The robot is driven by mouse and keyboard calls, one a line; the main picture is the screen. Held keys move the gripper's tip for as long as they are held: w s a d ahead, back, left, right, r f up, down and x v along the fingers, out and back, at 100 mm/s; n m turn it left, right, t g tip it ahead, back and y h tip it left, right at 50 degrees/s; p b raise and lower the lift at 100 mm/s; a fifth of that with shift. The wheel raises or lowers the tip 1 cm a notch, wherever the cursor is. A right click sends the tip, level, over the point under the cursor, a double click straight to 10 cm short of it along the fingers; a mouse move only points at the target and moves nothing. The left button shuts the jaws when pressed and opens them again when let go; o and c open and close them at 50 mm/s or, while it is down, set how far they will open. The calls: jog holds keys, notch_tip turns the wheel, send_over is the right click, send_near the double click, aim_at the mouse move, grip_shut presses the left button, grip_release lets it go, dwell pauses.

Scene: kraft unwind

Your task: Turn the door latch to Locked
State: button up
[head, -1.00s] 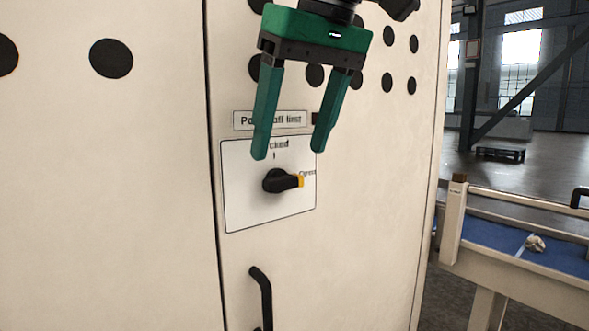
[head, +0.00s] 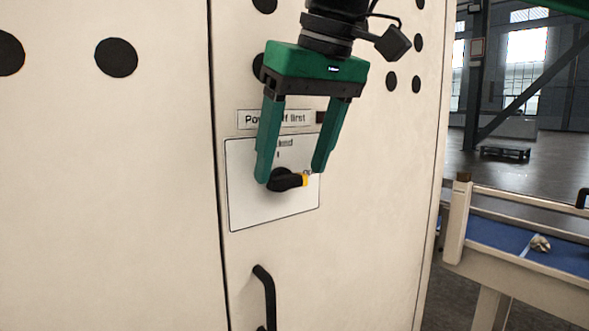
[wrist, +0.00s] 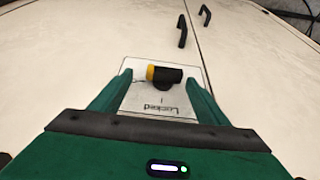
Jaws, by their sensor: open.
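The door latch (head: 286,180) is a black rotary knob with a yellow tip, on a white plate (head: 260,210) on the cream cabinet door. Its yellow tip points right, toward the partly hidden "Open" mark; the "Locked" mark is above the knob. My gripper (head: 291,178) is open, its green fingers pointing down either side of the knob in the head view. In the wrist view the knob (wrist: 165,75) lies between and just beyond the fingertips, with "Locked" (wrist: 158,108) readable nearer the palm. I cannot tell whether a finger touches the knob.
A "Power off first" label (head: 248,119) sits above the plate, partly covered by my fingers, with a small dark square at its right. A black door handle (head: 267,295) is below. A blue-topped table (head: 490,234) stands to the right of the cabinet.

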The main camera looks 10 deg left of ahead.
jog(key=shift+a+f, duration=0.45)
jog(key=shift+f, duration=0.3)
jog(key=shift+c, duration=0.6)
jog(key=c, duration=1)
jog(key=o, duration=1.6)
jog(key=shift+s+d+f, duration=0.1)
jog(key=shift+s+d, duration=0.95)
jog(key=shift+d, duration=0.2)
jog(key=shift+s+d+f, duration=0.1)
jog(key=shift+s+d, duration=0.9)
jog(key=shift+d, duration=0.25)
